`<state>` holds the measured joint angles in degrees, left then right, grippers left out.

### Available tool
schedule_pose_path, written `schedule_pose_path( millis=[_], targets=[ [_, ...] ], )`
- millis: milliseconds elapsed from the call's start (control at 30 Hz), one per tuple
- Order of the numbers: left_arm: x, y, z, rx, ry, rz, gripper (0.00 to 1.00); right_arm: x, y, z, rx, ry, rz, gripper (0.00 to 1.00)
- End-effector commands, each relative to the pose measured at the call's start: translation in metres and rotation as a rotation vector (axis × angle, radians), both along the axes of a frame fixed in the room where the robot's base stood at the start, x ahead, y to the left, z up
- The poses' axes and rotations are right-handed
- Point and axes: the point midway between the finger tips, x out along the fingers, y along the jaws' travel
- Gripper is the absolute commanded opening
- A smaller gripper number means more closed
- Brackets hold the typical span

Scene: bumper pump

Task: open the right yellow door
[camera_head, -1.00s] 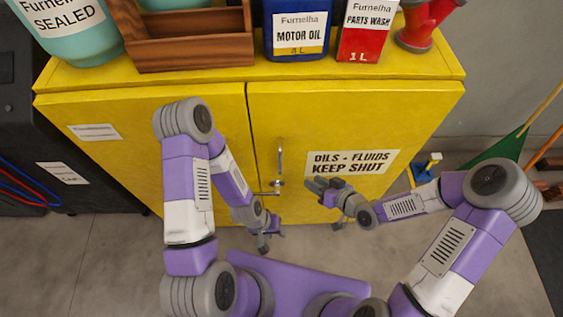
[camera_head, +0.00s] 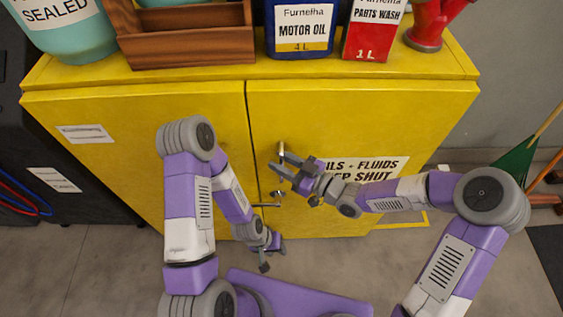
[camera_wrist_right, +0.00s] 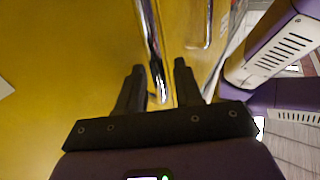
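The right yellow door (camera_head: 345,115) appears shut, flush with the left yellow door (camera_head: 120,150). Its upright chrome handle (camera_head: 281,149) is near its left edge, partly hidden by my right gripper (camera_head: 279,164). In the right wrist view, the handle (camera_wrist_right: 152,45) runs down between the two spread fingers of my right gripper (camera_wrist_right: 160,78). I see no clear contact with either finger. My left gripper (camera_head: 273,259) is empty and open, low in front of the cabinet, apart from the doors.
On the cabinet top (camera_head: 200,75) stand a wooden carrier (camera_head: 190,50), a motor oil can (camera_head: 301,45), a parts wash can (camera_head: 372,38) and a teal container (camera_head: 85,40). Grey floor (camera_head: 100,260) lies in front.

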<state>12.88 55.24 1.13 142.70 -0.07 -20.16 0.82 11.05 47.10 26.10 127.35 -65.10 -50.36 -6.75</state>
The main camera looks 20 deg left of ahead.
Motion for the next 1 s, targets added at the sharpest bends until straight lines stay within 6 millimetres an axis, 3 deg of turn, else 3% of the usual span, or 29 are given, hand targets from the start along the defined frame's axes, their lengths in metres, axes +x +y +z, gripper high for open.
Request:
schedule_pose_path(
  millis=[300, 533, 1000],
  targets=[
    [-0.0001, 0.0, -0.0005, 0.0, 0.0, 0.0, 0.39, 0.0011, 0.0035, 0.0001, -0.001, 0.0, 0.0, 0.35],
    [-0.0001, 0.0, -0.0005, 0.0, 0.0, 0.0, 0.39, 0.0011, 0.0033, 0.0, -0.001, 0.0, 0.0, 0.0],
    [-0.0001, -0.0001, 0.0022, 0.0, 0.0, 0.0, 0.39, 0.0026, -0.0061, 0.0005, 0.0, -0.001, 0.0, 0.0]
  ],
)
